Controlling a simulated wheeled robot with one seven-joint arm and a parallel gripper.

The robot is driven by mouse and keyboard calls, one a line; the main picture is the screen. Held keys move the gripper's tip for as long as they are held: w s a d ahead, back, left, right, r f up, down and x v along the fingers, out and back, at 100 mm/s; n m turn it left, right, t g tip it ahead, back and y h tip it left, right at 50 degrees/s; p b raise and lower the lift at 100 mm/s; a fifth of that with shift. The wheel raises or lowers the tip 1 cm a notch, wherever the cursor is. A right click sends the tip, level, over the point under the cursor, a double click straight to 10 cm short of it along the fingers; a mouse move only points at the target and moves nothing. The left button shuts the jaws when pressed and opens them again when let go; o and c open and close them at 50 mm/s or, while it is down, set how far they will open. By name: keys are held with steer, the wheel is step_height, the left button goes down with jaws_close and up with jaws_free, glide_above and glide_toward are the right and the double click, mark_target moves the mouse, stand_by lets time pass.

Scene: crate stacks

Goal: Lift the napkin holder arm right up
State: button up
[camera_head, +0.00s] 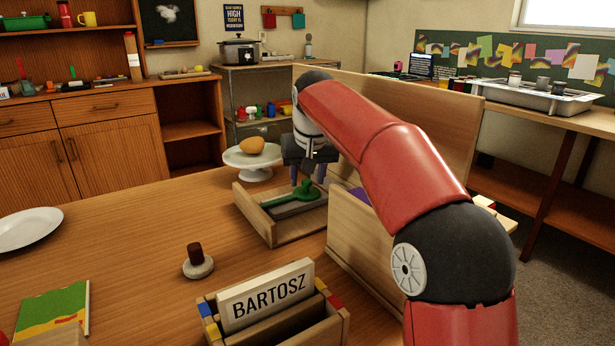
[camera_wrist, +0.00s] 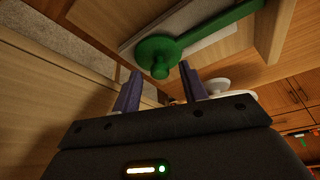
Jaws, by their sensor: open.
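The napkin holder (camera_head: 273,232) is a shallow wooden tray on the table. Its green arm (camera_head: 290,198) lies low across a pale stack inside, with a rounded knob at its right end. In the wrist view the green arm (camera_wrist: 215,30) crosses the top, with its knob (camera_wrist: 160,66) just beyond the fingertips. My gripper (camera_head: 307,176) points down above the knob end of the holder. In the wrist view my gripper (camera_wrist: 160,80) shows two purple fingers apart with nothing between them. Whether a finger touches the knob is unclear.
A wooden box (camera_head: 350,235) with a tall back board (camera_head: 400,115) stands right beside the holder. A white cake stand (camera_head: 262,171) with a yellow-orange item is behind it. A BARTOSZ-labelled wooden caddy (camera_head: 270,294) and a dark-handled stamp-like object (camera_head: 198,264) are in front.

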jaws_close()
steer(key=shift+r, duration=0.1)
stand_by(0.4)
